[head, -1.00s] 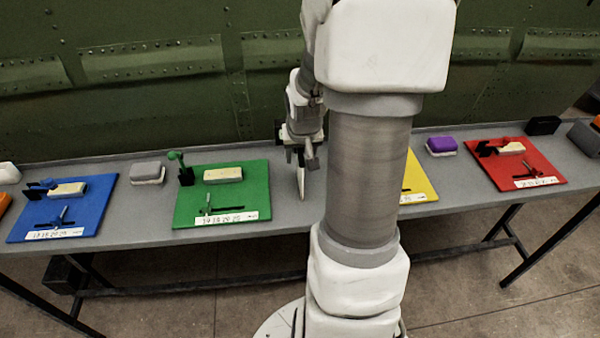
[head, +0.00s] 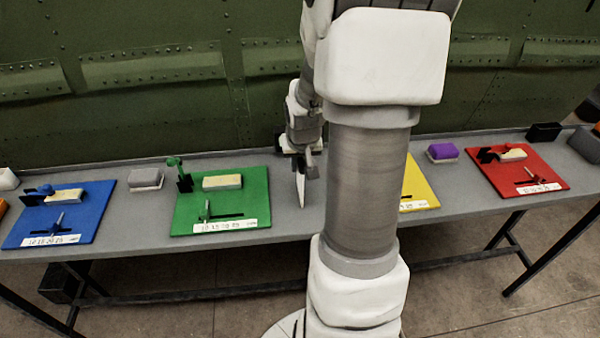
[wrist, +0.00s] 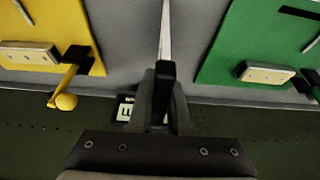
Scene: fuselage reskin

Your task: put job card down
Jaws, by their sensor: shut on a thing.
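The job card (head: 301,186) is a thin white sheet, seen nearly edge-on and upright below my gripper (head: 302,155), over the grey table between the green and yellow boards. My gripper is shut on the card. In the wrist view the card (wrist: 166,35) shows as a thin pale strip beyond the dark fingers (wrist: 164,75). Its lower edge is near the table top; I cannot tell whether it touches.
The grey table (head: 287,205) carries a green board (head: 255,198), a partly hidden yellow board (head: 415,188), a blue board (head: 88,210) and a red board (head: 545,170). A small dark item with pale marking (wrist: 123,110) lies beside the fingers. The green riveted fuselage (head: 150,100) stands behind.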

